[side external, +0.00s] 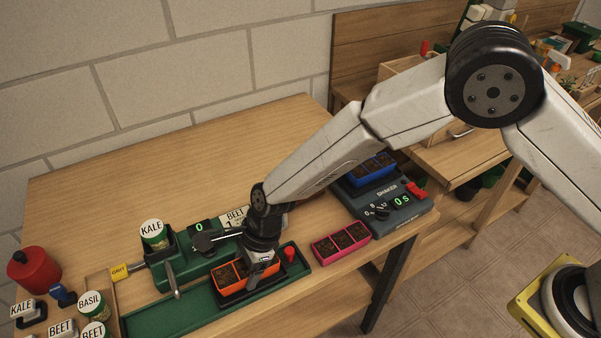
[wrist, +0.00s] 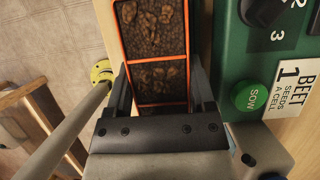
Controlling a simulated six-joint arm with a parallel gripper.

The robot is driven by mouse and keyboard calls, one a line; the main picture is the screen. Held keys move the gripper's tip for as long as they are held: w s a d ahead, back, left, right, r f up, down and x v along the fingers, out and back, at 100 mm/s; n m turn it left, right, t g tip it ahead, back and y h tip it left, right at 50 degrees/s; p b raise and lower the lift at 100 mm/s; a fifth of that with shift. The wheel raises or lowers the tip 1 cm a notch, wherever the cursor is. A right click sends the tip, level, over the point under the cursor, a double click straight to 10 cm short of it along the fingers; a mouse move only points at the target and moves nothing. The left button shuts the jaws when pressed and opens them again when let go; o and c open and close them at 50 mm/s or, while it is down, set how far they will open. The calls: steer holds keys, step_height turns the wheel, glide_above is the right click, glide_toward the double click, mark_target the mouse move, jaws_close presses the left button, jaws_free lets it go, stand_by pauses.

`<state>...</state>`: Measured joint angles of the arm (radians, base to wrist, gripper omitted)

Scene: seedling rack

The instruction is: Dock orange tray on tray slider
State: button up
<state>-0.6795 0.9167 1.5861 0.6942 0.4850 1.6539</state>
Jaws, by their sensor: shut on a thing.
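The orange tray (side external: 221,288) has soil-filled cells and is level or nearly so. My gripper (side external: 262,258) points down and is shut on its right end in the side view. In the wrist view my gripper (wrist: 160,88) has one finger on each long side of the orange tray (wrist: 187,42). The tray slider (side external: 281,283) shows as a black holder around and below the tray, on a long green track (side external: 165,318). The tray and my gripper hide most of the slider. I cannot tell whether the tray rests fully in it or sits slightly above.
The green seeder (side external: 195,266) with a KALE can (side external: 152,233) stands right behind the track. A green SOW button (wrist: 251,97) shows in the wrist view. A pink tray (side external: 341,243) and a shaker (side external: 385,205) holding a blue tray (side external: 371,170) are to the right.

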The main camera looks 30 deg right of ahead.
steer(key=shift+f, duration=0.35)
steer(key=o, duration=1.1)
steer(key=shift+v, duration=5.5)
steer(key=shift+d, duration=0.15)
